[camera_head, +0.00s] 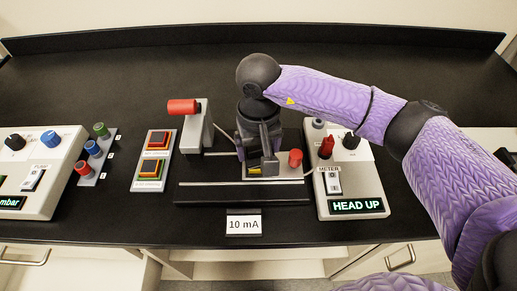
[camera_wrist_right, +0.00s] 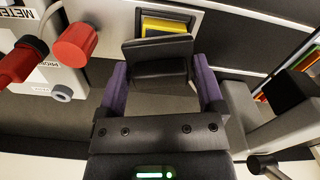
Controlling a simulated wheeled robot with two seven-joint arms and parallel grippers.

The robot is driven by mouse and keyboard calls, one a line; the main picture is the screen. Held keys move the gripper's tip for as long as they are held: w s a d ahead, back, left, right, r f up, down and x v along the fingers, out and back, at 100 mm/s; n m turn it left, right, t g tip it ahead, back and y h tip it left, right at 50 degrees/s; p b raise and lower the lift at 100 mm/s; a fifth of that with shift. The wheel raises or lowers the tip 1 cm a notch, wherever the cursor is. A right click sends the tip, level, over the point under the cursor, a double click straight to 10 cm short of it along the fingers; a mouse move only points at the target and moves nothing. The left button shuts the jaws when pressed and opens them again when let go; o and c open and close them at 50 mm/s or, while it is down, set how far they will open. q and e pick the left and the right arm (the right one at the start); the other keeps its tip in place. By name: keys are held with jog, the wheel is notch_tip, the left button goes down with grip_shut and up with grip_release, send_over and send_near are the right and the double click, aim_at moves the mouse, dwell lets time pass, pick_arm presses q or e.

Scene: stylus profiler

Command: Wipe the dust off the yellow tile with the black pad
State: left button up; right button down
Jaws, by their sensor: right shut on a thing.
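The yellow tile (camera_wrist_right: 165,26) lies in a pale holder on the black stage, and its near part is hidden by the pad in the right wrist view. Only a small part of the tile (camera_head: 254,171) shows in the head view, under my gripper. My right gripper (camera_wrist_right: 161,82) is shut on the black pad (camera_wrist_right: 158,47), which is between its two purple fingers. In the head view my right gripper (camera_head: 258,150) points down over the stage. My left gripper is out of view.
A red knob (camera_head: 295,158) stands right of the tile. A METER box (camera_head: 350,180) reading "HEAD UP" is farther right. A grey post with a red cylinder (camera_head: 183,107) stands left.

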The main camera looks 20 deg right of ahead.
jog(key=shift+s+a+r+p, duration=0.1)
jog(key=shift+s+a+p, duration=0.1)
jog(key=shift+s, duration=0.25)
jog(key=shift+s+a+p, duration=0.1)
jog(key=shift+s+p, duration=0.1)
jog(key=shift+s, duration=0.5)
jog(key=shift+w+d+f+b, duration=0.15)
jog(key=shift+w+f+b, duration=0.05)
jog(key=shift+w+b, duration=0.4)
jog(key=shift+r, duration=0.15)
